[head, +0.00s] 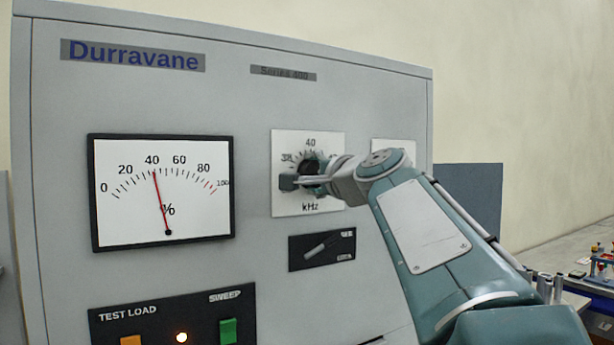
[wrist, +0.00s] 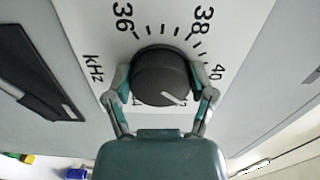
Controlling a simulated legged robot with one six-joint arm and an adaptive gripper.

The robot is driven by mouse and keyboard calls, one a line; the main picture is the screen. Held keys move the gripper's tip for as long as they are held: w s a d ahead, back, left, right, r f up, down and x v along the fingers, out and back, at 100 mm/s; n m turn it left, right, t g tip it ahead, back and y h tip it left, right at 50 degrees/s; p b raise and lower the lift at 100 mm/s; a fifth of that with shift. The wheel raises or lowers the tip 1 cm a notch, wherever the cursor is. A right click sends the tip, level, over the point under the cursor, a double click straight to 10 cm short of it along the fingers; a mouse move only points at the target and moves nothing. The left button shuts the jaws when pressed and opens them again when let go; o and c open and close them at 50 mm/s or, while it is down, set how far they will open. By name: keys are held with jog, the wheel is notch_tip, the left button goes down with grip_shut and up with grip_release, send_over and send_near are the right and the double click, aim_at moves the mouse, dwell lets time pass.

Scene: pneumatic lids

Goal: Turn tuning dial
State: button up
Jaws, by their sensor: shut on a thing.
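The tuning dial (wrist: 165,72) is a round black knob with a pale pointer line on a white kHz plate (head: 283,208). In the wrist view its scale shows 36, 38 and 40, and the pointer line lies toward the lower right of the knob. My gripper (wrist: 160,92) is shut on the dial, with one finger on each side. In the head view my gripper (head: 305,180) partly covers the dial (head: 309,168). A large meter (head: 160,195) marked % stands left of the dial, its red needle near 40.
The grey Durravane cabinet (head: 240,100) carries the dial. Below the dial is a black panel with a lever switch (head: 322,247). A TEST LOAD panel (head: 170,310) at lower left has an orange button, a lit lamp and a green switch. A cluttered table (head: 598,290) stands at far right.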

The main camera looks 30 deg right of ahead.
jog(key=shift+w+f+m, duration=0.1)
jog(key=shift+f+m, duration=0.05)
jog(key=shift+m, duration=0.65)
jog(key=o, duration=1.1)
jog(key=shift+f, duration=0.1)
jog(key=shift+c, duration=0.2)
jog(key=shift+r, duration=0.2)
jog(key=s, duration=0.7)
jog(key=shift+s+d, duration=0.15)
jog(key=shift+s, duration=0.1)
jog(key=shift+f, duration=0.1)
